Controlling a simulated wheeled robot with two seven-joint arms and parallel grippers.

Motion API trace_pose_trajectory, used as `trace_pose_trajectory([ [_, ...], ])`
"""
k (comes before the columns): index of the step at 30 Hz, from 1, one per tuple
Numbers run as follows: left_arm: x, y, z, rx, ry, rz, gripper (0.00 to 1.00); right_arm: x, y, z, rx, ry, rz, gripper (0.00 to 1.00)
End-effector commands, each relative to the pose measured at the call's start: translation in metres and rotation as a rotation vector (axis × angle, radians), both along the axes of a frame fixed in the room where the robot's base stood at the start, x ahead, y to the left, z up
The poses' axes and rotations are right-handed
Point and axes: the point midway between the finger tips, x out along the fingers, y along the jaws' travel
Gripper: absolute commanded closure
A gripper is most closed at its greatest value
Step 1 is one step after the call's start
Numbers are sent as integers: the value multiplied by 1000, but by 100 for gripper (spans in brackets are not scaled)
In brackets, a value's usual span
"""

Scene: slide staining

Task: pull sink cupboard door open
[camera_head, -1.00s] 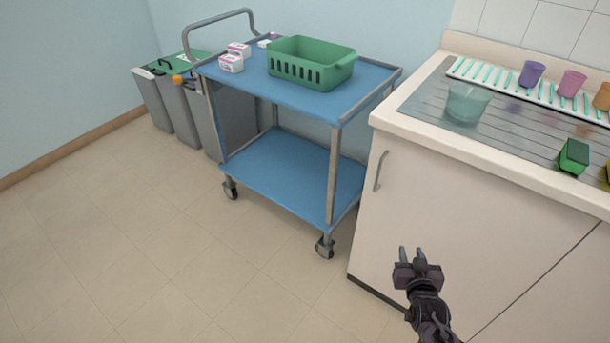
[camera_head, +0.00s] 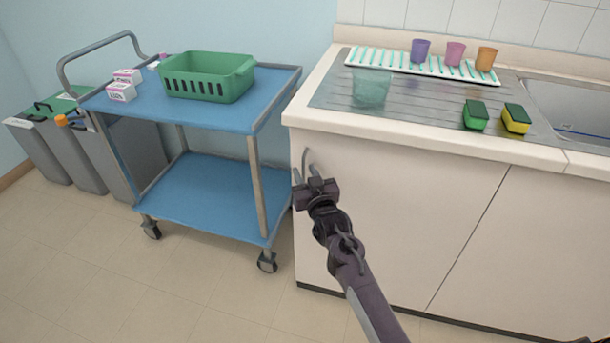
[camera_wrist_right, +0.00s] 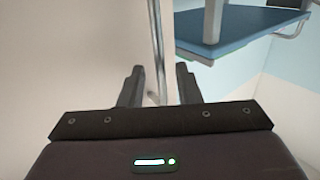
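The cream sink cupboard door (camera_head: 400,215) is shut, flush with the front below the worktop. Its curved metal handle (camera_head: 307,158) stands upright near the door's left edge. My right gripper (camera_head: 306,176) is in front of the door at the lower part of the handle. In the right wrist view its two dark fingers (camera_wrist_right: 160,86) are apart, with the handle bar (camera_wrist_right: 157,35) rising in line with the gap between them. I cannot tell whether the fingers touch the bar. The fingertips partly hide the handle's lower end in the head view. My left gripper is not in view.
A blue trolley (camera_head: 213,203) with a green basket (camera_head: 207,77) stands just left of the cupboard. Grey bins (camera_head: 75,155) stand farther left. Cups, sponges and a drying rack (camera_head: 395,62) are on the worktop (camera_head: 470,145). The floor (camera_head: 215,290) in front is clear.

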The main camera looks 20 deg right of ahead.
Motion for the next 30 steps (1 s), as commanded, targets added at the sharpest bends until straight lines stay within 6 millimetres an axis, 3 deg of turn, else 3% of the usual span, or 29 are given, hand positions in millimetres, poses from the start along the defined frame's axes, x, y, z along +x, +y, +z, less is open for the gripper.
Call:
trace_pose_trajectory([
  [8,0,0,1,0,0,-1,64,1,0,0,0,0,0,71],
  [15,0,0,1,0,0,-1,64,1,0,0,0,0,0,100],
  [30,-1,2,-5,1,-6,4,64,-5,3,0,-1,2,15,100],
])
